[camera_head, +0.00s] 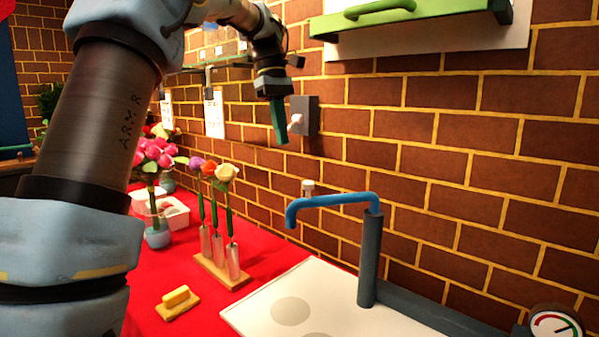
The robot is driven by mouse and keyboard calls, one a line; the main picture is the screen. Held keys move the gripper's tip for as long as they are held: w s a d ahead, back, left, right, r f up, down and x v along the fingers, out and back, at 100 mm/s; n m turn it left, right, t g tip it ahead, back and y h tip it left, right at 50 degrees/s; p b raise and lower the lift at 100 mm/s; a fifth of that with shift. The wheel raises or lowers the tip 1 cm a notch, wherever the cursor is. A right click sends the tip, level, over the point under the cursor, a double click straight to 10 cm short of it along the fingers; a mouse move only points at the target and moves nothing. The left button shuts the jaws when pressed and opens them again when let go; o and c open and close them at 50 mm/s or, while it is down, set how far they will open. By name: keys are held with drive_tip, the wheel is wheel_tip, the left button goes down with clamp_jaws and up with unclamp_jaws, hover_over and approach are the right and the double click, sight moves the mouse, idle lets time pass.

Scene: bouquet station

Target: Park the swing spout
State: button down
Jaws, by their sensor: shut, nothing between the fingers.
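The swing spout (333,200) is a blue curved tube on top of a dark grey upright post (370,262). It points to the left, with its end bent downward over the left part of a white board (335,296). My gripper (281,138) is shut and empty, its teal fingers pointing down. It hangs above and to the left of the spout, apart from it, and shows close to a grey wall box with a white knob (302,118). How far it is from the wall is hard to tell.
A wooden stand (222,272) holds several flowers in tubes. A yellow block (177,302) lies on the red table (150,285). A vase of pink flowers (157,238) stands farther back. A round gauge (555,326) is at lower right; a green-handled panel (412,22) is above.

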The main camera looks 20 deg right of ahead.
drive_tip(key=s+d+f+p, duration=0.1)
drive_tip(key=s+d+f, duration=0.1)
drive_tip(key=s+f, duration=0.3)
drive_tip(key=shift+x, duration=1.2)
